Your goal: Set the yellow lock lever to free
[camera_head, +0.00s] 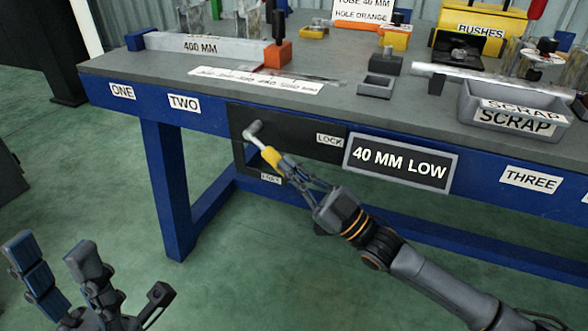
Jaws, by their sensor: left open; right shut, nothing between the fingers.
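The lock lever (261,142) is on a black panel (240,118) on the bench's front. Its grey pivot end is at the upper left and its yellow grip (271,156) points down to the right. The grip lies between a LOCK label (329,140) on the right and a lower label (271,179) too small to read surely. My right gripper (284,165) is shut with its fingertips right at the yellow grip, with nothing between them; I cannot tell if they touch it. My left gripper (88,268) is open and empty at the lower left, away from the bench.
A 40 MM LOW sign (400,162) is right of the panel, close above my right arm. The blue bench (215,122) has a leg (170,190) to the left. A grey scrap bin (475,105) stands on top. The floor on the left is clear.

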